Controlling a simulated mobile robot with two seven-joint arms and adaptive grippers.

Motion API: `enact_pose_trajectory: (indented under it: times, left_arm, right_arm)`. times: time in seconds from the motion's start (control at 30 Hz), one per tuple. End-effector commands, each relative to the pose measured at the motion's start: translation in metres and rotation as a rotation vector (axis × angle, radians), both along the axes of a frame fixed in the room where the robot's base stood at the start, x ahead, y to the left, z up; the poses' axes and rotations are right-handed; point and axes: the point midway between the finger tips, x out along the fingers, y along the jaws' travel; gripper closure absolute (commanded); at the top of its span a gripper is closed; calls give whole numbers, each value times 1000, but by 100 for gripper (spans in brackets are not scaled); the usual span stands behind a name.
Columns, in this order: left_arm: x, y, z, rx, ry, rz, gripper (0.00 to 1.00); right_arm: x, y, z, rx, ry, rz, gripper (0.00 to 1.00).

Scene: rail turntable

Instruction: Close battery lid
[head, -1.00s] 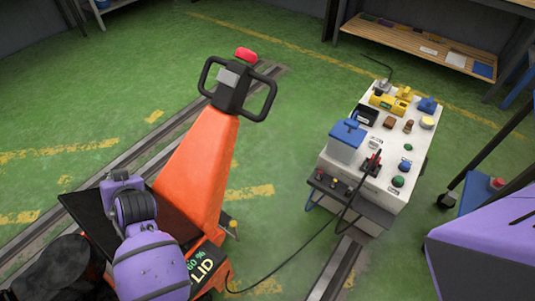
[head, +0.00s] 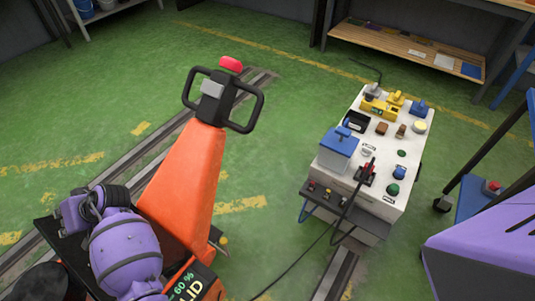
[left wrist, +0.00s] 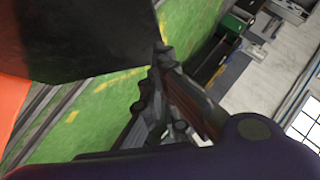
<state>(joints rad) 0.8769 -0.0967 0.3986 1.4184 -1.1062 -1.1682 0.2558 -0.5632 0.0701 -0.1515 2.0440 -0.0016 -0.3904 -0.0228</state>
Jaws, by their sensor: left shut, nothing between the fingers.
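An orange pallet truck (head: 178,180) with a black looped handle stands left of centre in the head view. A dark label panel reading "60 %" and "LID" (head: 188,285) is on its body at the bottom edge. A black flat panel (head: 52,237), perhaps the battery lid, shows partly behind my purple left arm. In the left wrist view a large dark panel (left wrist: 85,35) fills the upper left. My left gripper (left wrist: 163,62) is shut and empty, its tips close to that panel's lower right edge; contact is unclear. Its fingers are not clear in the head view.
A white trolley (head: 395,190) with a blue box (head: 338,148) and several coloured parts stands to the right. A black cable runs from it across the floor. Floor rails (head: 335,275) pass below. A wooden shelf (head: 400,42) is at the back. Green floor lies between truck and trolley.

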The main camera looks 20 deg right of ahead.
Motion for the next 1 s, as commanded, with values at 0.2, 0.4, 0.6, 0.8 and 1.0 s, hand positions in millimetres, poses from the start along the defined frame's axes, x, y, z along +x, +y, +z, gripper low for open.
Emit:
enact_pose_trajectory:
  times: [0.2, 0.4, 0.6, 0.8, 1.0]
  left_arm:
    - [-3, 24, -26, 0, 1, 0, 100]
    - [-7, 32, -37, 0, -1, -1, 100]
    - [-8, 33, -39, -1, -1, 0, 100]
    - [-9, 34, -40, -5, -2, 0, 100]
    - [-24, 58, -65, -87, -51, 3, 100]
  right_arm:
    - [4, 0, 2, 1, -7, 1, 60]
    - [5, 0, 4, 0, -10, 0, 60]
    - [5, 0, 4, 0, -11, 1, 60]
    - [5, 0, 4, 0, -11, 1, 60]
    - [6, -1, 6, -1, -13, 2, 60]
